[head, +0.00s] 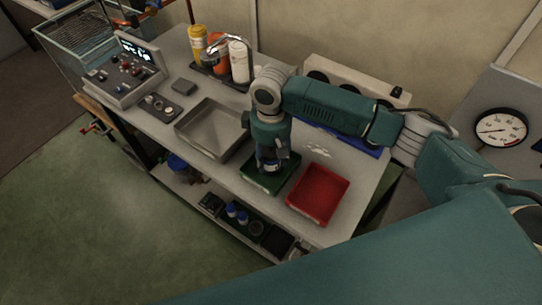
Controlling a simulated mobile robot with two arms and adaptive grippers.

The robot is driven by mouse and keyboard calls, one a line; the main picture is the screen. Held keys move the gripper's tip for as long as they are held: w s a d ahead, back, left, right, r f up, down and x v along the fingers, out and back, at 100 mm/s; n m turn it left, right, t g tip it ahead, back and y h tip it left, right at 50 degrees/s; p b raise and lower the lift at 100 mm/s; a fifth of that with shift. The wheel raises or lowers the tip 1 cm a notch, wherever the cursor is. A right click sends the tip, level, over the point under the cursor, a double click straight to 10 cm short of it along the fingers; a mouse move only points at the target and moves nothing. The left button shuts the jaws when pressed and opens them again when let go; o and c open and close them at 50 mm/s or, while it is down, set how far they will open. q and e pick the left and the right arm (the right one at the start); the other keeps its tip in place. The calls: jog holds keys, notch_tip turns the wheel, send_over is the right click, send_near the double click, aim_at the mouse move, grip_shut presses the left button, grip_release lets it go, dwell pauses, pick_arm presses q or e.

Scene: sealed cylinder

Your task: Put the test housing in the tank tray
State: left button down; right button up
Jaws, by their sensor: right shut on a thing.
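My right gripper (268,160) points down over the green tray (257,187) on the bench. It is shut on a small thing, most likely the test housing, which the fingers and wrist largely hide. I cannot tell whether that thing touches the green tray or is held just above it. The grey metal tray (190,128), which may be the tank tray, lies left of the gripper and looks empty. My left gripper is not in view.
A red tray (318,194) sits right of the green one. A control box (130,75), yellow bottle (197,45) and white bottle (239,62) stand toward the back left. A blue tray (372,151) is partly behind my arm. A pressure gauge (500,128) is at right.

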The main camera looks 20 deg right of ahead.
jog(key=o, duration=1.4)
jog(key=shift+f, duration=0.1)
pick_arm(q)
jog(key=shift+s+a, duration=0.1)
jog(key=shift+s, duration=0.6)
pick_arm(e)
jog(key=shift+o, duration=0.9)
notch_tip(320, 180, up, 11)
jog(key=shift+b, duration=1.05)
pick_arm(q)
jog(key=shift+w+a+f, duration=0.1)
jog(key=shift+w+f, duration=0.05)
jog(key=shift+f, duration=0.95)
pick_arm(e)
jog(key=shift+r, duration=0.65)
